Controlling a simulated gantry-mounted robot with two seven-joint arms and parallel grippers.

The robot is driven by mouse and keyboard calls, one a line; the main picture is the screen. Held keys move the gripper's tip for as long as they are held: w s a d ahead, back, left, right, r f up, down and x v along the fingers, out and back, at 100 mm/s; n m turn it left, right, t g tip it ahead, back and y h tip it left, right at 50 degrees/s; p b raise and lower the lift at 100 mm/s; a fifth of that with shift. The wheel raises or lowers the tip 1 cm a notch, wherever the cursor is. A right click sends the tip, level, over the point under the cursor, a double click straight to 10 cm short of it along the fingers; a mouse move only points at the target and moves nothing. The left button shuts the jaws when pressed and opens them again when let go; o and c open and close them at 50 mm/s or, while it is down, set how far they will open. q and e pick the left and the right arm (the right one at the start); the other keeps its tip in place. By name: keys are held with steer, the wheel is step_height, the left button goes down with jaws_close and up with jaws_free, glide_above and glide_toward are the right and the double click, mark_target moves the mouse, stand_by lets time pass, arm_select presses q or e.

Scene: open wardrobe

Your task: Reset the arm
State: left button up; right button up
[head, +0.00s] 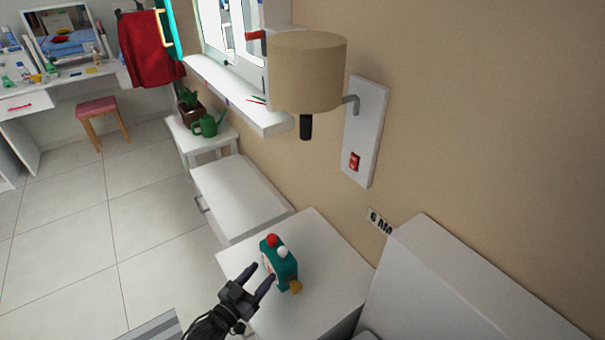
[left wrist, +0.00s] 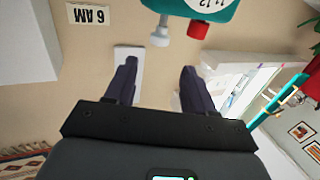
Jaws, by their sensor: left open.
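My left gripper (head: 264,272) is in the lower middle of the head view, its two dark fingers spread apart with nothing between them. A teal alarm clock (head: 285,264) with a red and a white knob on top stands on the white bedside cabinet (head: 335,265), just to the right of the fingertips. In the left wrist view the fingers (left wrist: 158,72) are apart, and the clock (left wrist: 222,10) shows upside down at the top edge, beyond the fingers. I cannot tell whether a finger touches it. My right gripper is not in view.
A wall lamp (head: 307,72) hangs above the cabinet. A second white cabinet (head: 238,195) and a stand with a green watering can (head: 208,125) are farther back. A white headboard-like panel (head: 440,285) is at the right. The tiled floor (head: 75,250) at left is clear.

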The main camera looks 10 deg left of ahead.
arm_select(q)
steer(key=s+d+r+n+g+y+p, duration=0.1)
steer(key=s+d+g+p, duration=0.15)
steer(key=s, duration=0.45)
steer(key=s+d+n+g+y+p, duration=0.1)
steer(key=s+d+p, duration=0.15)
steer(key=s, duration=0.35)
steer(key=s+a+r+g+y+p, duration=0.2)
steer(key=s+g, duration=0.3)
steer(key=s, duration=0.3)
steer(key=s+a+r+g+y+p, duration=0.25)
steer(key=s+g, duration=0.25)
steer(key=s, duration=0.3)
step_height(320, 180, up, 37)
steer(key=p, duration=3.5)
steer(key=shift+w+d+h+p, duration=0.15)
steer(key=shift+d+h+p, duration=0.1)
steer(key=shift+h+p, duration=0.2)
steer(key=shift+f, duration=0.15)
